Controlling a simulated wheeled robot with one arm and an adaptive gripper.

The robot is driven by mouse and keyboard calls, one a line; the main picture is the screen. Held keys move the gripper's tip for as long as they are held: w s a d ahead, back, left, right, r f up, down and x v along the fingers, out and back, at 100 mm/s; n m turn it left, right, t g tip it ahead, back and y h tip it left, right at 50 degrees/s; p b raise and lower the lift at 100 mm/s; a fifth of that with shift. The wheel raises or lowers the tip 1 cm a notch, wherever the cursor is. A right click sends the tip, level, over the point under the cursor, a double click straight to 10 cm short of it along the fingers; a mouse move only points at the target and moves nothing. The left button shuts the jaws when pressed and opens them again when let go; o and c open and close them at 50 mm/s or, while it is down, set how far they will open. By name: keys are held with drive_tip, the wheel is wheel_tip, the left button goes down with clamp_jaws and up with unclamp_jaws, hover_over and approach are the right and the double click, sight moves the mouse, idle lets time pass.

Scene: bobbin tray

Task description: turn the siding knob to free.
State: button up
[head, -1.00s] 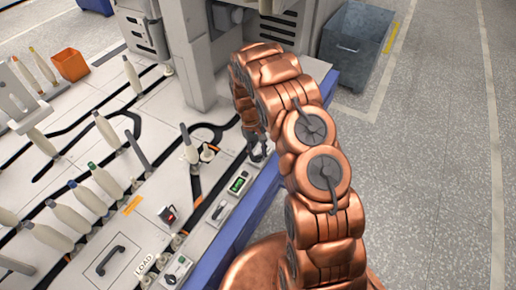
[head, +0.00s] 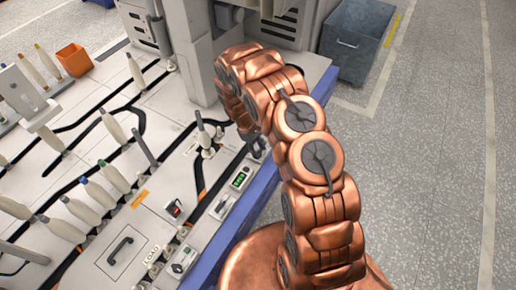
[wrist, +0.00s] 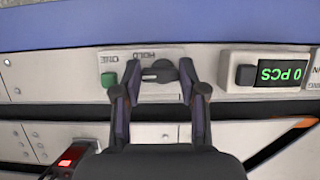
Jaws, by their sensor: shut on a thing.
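The siding knob (wrist: 160,71) is a black knob on a pale panel marked HOLD, seen upside down in the wrist view. My gripper (wrist: 160,77) has one finger on each side of it and is shut on it. The knob's bar lies roughly across the picture, between the fingertips. A second label to the left of HOLD is too small to read surely. In the head view my gripper (head: 256,146) is low over the console edge, partly hidden by my copper arm, and the knob cannot be made out there.
A green button (wrist: 108,79) sits close left of the fingers. A counter display (wrist: 283,73) reads 0 PCS, beside a black square button (wrist: 245,75). Open floor lies right of the blue console edge (head: 258,190).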

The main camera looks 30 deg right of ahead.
idle(0.3)
drive_tip(key=o, duration=1.1)
drive_tip(key=shift+o, duration=0.2)
drive_tip(key=shift+r, duration=0.1)
drive_tip(key=v, duration=1.1)
drive_tip(key=shift+r, duration=0.4)
drive_tip(key=shift+a, duration=0.1)
